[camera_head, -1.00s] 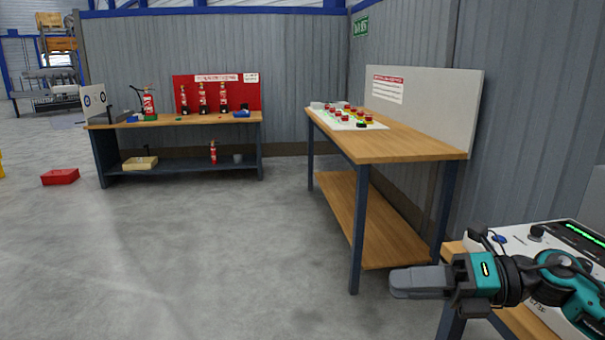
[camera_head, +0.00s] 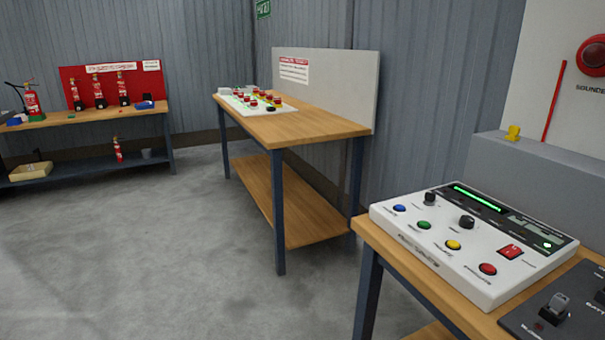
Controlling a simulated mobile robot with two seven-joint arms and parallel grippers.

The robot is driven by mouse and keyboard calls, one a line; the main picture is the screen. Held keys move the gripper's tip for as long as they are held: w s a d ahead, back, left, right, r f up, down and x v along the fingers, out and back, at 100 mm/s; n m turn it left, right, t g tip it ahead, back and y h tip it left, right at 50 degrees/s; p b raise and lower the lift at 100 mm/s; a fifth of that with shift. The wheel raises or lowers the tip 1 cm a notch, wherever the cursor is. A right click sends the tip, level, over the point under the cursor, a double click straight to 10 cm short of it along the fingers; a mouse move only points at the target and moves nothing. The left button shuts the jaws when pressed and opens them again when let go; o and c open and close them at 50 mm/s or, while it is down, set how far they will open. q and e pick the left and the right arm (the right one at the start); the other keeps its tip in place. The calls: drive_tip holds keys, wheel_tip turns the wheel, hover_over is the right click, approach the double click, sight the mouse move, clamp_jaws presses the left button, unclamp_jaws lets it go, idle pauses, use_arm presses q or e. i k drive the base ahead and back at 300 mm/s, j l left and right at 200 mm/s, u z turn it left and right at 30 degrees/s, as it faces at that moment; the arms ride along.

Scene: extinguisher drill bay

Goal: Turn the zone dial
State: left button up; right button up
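A white control panel (camera_head: 415,245) lies on a wooden bench at the lower right. It has two black dials, one near its back left (camera_head: 431,199) and one near its middle (camera_head: 467,221). Their labels are too small to read, so I cannot tell which is the zone dial. Blue, green, yellow and red buttons line the panel's front, with a red rocker switch (camera_head: 510,252) at the right and a lit green bar (camera_head: 478,198) at the back. Neither of my grippers is in view.
A dark panel with a lever (camera_head: 554,308) sits right of the white panel. A grey ledge (camera_head: 540,165) stands behind. Another wooden table (camera_head: 310,127) holds a button board (camera_head: 240,107). A bench with extinguishers (camera_head: 70,118) stands far left. The floor between is clear.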

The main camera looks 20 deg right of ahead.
sight(466, 222)
drive_tip(key=z, duration=1.65)
